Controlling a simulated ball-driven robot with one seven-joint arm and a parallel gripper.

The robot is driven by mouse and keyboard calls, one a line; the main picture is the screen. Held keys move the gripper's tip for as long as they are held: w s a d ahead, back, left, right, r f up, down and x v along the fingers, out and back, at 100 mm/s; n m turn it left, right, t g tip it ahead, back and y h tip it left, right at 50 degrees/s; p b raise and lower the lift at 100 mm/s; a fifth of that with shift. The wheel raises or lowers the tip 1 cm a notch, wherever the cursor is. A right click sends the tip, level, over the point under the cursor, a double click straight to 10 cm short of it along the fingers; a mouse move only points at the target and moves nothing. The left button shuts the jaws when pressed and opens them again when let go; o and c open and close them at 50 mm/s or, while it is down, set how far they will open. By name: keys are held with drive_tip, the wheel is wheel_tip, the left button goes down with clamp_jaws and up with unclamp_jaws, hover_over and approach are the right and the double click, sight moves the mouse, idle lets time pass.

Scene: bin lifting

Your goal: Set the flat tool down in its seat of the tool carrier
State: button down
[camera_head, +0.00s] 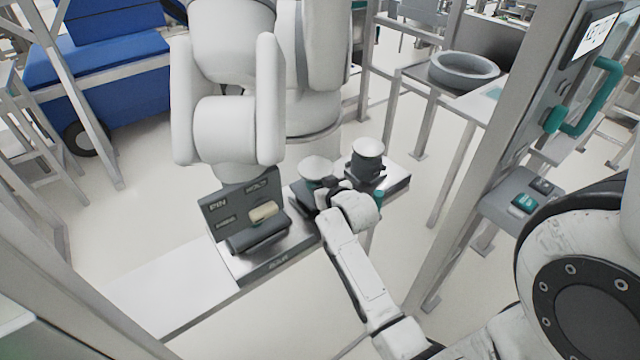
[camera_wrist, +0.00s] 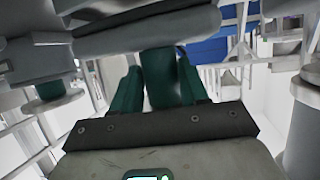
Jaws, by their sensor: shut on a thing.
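My gripper (camera_wrist: 158,72) shows in the wrist view with its two dark green fingers closed on a green stem between them. The stem joins a wide, flat grey body, the flat tool (camera_wrist: 150,34), just past the fingertips. In the head view my arm reaches in from the lower right and its wrist hangs over the tool carrier (camera_head: 262,268), a long metal-topped base. The fingers and held tool are largely hidden there by my wrist. I cannot tell which seat is under the tool, or whether it touches the carrier.
A round-topped tool (camera_head: 316,168) and a dark grey cylindrical one (camera_head: 367,158) stand close beside my wrist. A lettered dark panel (camera_head: 240,208) rises at the carrier's left. A large white robot arm (camera_head: 228,125) looms behind. A steel post (camera_head: 470,150) stands at right.

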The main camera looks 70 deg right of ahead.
drive_tip(key=shift+f+b, duration=0.55)
drive_tip(key=shift+f, duration=0.15)
idle(1.0)
drive_tip(key=c, duration=0.9)
unclamp_jaws()
drive_tip(key=o, duration=0.4)
drive_tip(key=shift+f, duration=0.35)
drive_tip(key=v, duration=1.1)
drive_tip(key=shift+r+b, duration=0.15)
drive_tip(key=shift+b, duration=0.2)
